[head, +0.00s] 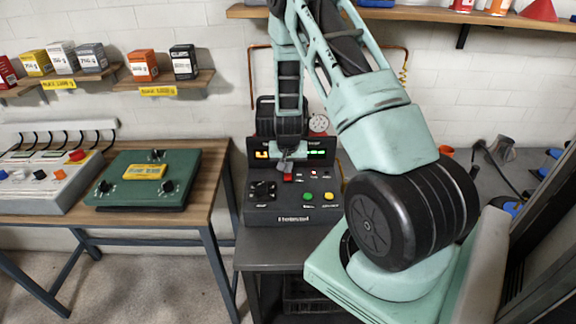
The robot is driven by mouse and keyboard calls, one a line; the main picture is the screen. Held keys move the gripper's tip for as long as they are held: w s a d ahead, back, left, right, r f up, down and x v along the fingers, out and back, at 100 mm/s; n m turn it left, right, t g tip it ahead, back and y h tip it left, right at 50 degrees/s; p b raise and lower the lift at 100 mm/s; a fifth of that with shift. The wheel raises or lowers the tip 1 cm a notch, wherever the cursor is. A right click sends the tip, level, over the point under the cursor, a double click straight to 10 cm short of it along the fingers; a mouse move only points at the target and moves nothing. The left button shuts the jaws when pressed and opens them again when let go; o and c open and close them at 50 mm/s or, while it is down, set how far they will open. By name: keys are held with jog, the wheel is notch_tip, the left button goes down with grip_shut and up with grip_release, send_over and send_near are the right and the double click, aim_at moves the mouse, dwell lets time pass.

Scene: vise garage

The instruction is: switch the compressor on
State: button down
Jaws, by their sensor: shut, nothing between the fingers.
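A dark control unit (290,216), which may be the compressor's control panel, stands on the grey bench in the middle of the head view. Its front has a black knob (262,190), a red switch or button (288,177), a green button (308,196) and a yellow button (329,196). A lit display (315,153) shows green and yellow marks behind them. My gripper (286,166) is shut and empty, pointing down just above the red switch. I cannot tell whether it touches the switch. My wrist hides part of the display.
A round gauge (318,123) and copper pipe (252,75) are behind the unit. A green box with knobs (130,190) and a grey switch box (50,190) sit on the wooden table to the left. Shelves hang above. An orange cup (446,151) stands to the right.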

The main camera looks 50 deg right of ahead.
aim_at(288, 177)
jog(key=shift+s+a, duration=0.1)
jog(key=shift+a, duration=0.1)
jog(key=shift+s+a, duration=0.45)
jog(key=shift+a, duration=0.05)
jog(key=shift+r, duration=0.1)
jog(key=p+v, duration=0.2)
jog(key=v, duration=0.1)
jog(key=p+v, duration=0.1)
jog(key=shift+w+d+r, duration=0.25)
jog(key=shift+r, duration=0.05)
jog(key=b+v, duration=0.2)
jog(key=v, duration=0.7)
jog(key=shift+s+a, duration=0.4)
jog(key=shift+s, duration=0.05)
jog(key=shift+r, duration=0.1)
